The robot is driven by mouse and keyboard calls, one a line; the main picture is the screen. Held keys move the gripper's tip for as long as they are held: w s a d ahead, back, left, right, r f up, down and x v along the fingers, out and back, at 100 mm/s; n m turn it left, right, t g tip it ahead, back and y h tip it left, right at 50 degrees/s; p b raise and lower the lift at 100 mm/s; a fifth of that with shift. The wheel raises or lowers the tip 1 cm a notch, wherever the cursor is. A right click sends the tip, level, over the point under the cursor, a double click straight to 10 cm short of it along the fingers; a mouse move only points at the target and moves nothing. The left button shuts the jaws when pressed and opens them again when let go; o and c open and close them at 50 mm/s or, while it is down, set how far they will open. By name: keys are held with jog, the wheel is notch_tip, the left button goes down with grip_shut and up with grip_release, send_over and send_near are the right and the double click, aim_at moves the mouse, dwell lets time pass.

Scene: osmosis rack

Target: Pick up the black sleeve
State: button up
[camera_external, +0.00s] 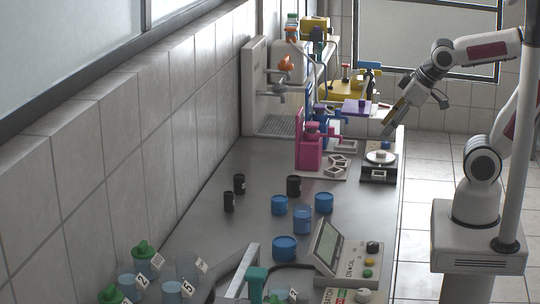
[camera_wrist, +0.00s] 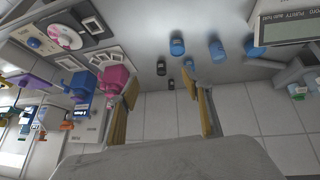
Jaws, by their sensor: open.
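Several black cylinders stand on the grey bench in the external view: a wider one (camera_external: 293,186) in the middle and two slimmer ones, one (camera_external: 239,184) and another (camera_external: 228,201), to its left near the wall. I cannot tell which is the black sleeve. In the wrist view a black cylinder (camera_wrist: 161,68), another (camera_wrist: 188,62) and a smaller one (camera_wrist: 171,84) appear between and beyond the fingers. My gripper (camera_wrist: 166,95) is open and empty, its brown fingers apart. In the external view it hangs high at the bench's far right, away from the black cylinders.
Blue containers (camera_external: 302,219) stand just in front of the black ones. A pink device (camera_external: 309,148) and a scale (camera_external: 379,166) stand behind. A control box (camera_external: 346,252) and labelled green-capped beakers (camera_external: 143,259) are near the front. The bench (camera_external: 262,160) has bare room around the black cylinders.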

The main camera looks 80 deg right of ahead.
jog(key=w+d+f+n+t+h, duration=0.1)
jog(key=w+d+f+n+t, duration=0.1)
jog(key=w+d, duration=0.6)
jog(key=w+d+f+n+t, duration=0.15)
jog(key=w+d, duration=0.35)
jog(key=w, duration=0.7)
jog(key=n+t+y, duration=0.2)
jog(key=n+y, duration=0.1)
jog(key=y, duration=0.6)
send_near(296, 177)
jog(key=w, duration=0.3)
jog(key=shift+w+a+f+g, duration=0.1)
jog(key=shift+w+f+g, duration=0.1)
jog(key=shift+w+g, duration=0.1)
jog(key=shift+s+a+f+n+y, duration=0.3)
jog(key=shift+s+y, duration=0.15)
jog(key=shift+y, duration=0.25)
jog(key=shift+w, duration=0.1)
jog(key=shift+x, duration=1.25)
jog(key=shift+x, duration=2.55)
